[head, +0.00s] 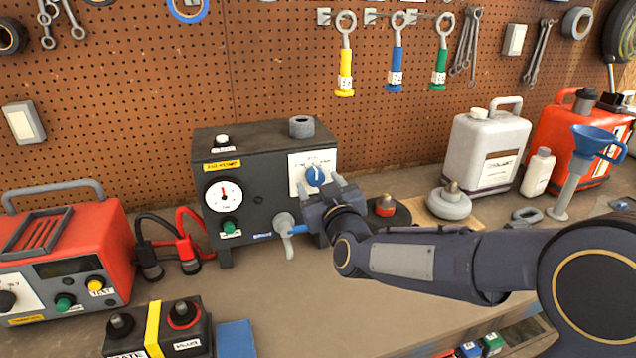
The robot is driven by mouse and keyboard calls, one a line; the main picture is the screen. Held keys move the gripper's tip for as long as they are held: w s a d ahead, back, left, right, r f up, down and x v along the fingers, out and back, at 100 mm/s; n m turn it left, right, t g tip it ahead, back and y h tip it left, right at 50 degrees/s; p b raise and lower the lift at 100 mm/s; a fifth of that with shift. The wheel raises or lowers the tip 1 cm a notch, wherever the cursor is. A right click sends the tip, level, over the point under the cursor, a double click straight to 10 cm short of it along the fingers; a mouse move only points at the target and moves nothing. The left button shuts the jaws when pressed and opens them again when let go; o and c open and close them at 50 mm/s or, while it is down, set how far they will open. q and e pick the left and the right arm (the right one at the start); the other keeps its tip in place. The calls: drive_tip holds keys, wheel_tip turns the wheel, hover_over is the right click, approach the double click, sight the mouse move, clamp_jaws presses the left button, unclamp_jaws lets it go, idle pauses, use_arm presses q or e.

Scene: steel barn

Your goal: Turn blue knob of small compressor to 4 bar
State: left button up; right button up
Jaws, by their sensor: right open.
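The small compressor (258,205) is a dark box on the bench, left of centre. Its blue knob (315,176) sits on a white scale plate (299,163) at the front right; the scale marks are too small to read. A round white gauge (224,196) with a red needle is on the front left. My right gripper (327,186) is open, with its fingers close by the blue knob, just below and right of it. I cannot tell whether a finger touches the knob. My left gripper is not in view.
A red charger (65,250) and a battery (158,330) stand to the left. Canisters (487,150) stand to the right.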

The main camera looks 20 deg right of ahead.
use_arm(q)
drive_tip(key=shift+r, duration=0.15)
use_arm(e)
drive_tip(key=s, duration=0.6)
drive_tip(key=shift+s+d, duration=0.15)
drive_tip(key=shift+d, duration=0.05)
use_arm(q)
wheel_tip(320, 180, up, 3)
drive_tip(key=p, duration=0.3)
use_arm(e)
drive_tip(key=s+d+f+m+g+y, duration=0.1)
drive_tip(key=s+f+g, duration=0.2)
drive_tip(key=s, duration=0.6)
drive_tip(key=s+d+f+m+g+y, duration=0.1)
drive_tip(key=s+f+g, duration=0.3)
drive_tip(key=s, duration=0.5)
drive_tip(key=s+d+f+m+g+y, duration=0.1)
drive_tip(key=s+f+m+g, duration=0.1)
drive_tip(key=s+g, duration=0.3)
drive_tip(key=s+f, duration=0.1)
drive_tip(key=s, duration=0.3)
drive_tip(key=shift+s+f, duration=0.4)
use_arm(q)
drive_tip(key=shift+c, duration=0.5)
